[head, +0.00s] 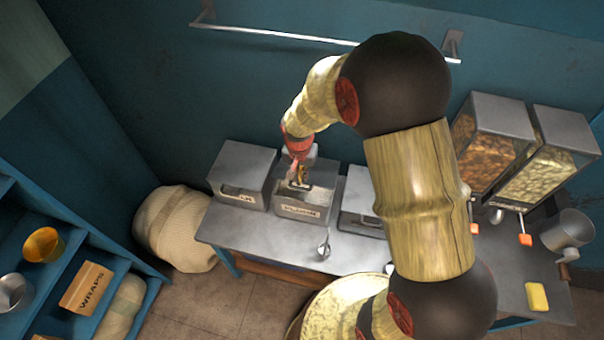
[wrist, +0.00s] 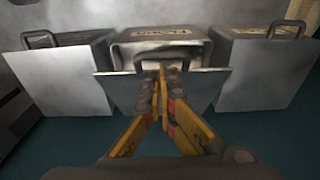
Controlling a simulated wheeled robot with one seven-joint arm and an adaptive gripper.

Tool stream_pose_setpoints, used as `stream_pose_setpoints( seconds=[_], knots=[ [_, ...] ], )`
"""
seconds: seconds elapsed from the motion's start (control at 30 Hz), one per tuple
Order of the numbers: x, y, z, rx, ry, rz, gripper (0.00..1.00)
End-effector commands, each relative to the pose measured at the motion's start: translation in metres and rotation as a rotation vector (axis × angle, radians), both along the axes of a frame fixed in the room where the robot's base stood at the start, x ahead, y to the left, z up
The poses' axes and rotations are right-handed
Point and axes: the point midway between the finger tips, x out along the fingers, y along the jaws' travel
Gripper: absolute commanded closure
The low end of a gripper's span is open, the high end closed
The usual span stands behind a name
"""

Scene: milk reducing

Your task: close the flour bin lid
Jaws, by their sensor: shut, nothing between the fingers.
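The flour bin (head: 303,205) is the middle of three grey metal bins on the table, its front label partly legible. Its top looks open, with pale contents visible near my gripper. Its grey lid (wrist: 122,90) with a dark handle (wrist: 139,54) shows in the wrist view, set back from the label side and apparently raised. My gripper (wrist: 162,72) is shut and empty, with its fingertips over the lid beside the handle. In the head view my gripper (head: 298,178) is above the bin; whether it touches the lid cannot be told.
A lidded bin (head: 241,174) stands close on the left and another (head: 360,215) on the right, partly behind my arm. A metal scoop (head: 324,246) lies at the front of the table. Dispensers (head: 495,140) stand at right. A wall rail (head: 275,34) runs behind.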

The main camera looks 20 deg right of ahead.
Motion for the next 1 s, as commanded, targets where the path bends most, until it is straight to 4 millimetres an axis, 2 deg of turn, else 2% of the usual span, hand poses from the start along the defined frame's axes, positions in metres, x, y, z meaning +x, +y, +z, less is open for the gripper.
stream_pose_setpoints(
  seconds=[0.17, 0.5, 0.7, 0.83, 1.0],
  knots=[
    [-0.002, 0.002, -0.005, 0.001, 0.001, 0.000, 1.00],
    [-0.026, 0.017, -0.063, 0.000, 0.002, 0.002, 1.00],
    [-0.034, 0.023, -0.094, 0.000, 0.000, 0.001, 1.00],
    [-0.036, 0.024, -0.104, 0.000, 0.000, 0.000, 1.00],
    [-0.037, 0.025, -0.107, 0.000, 0.000, -0.001, 1.00]
  ],
)
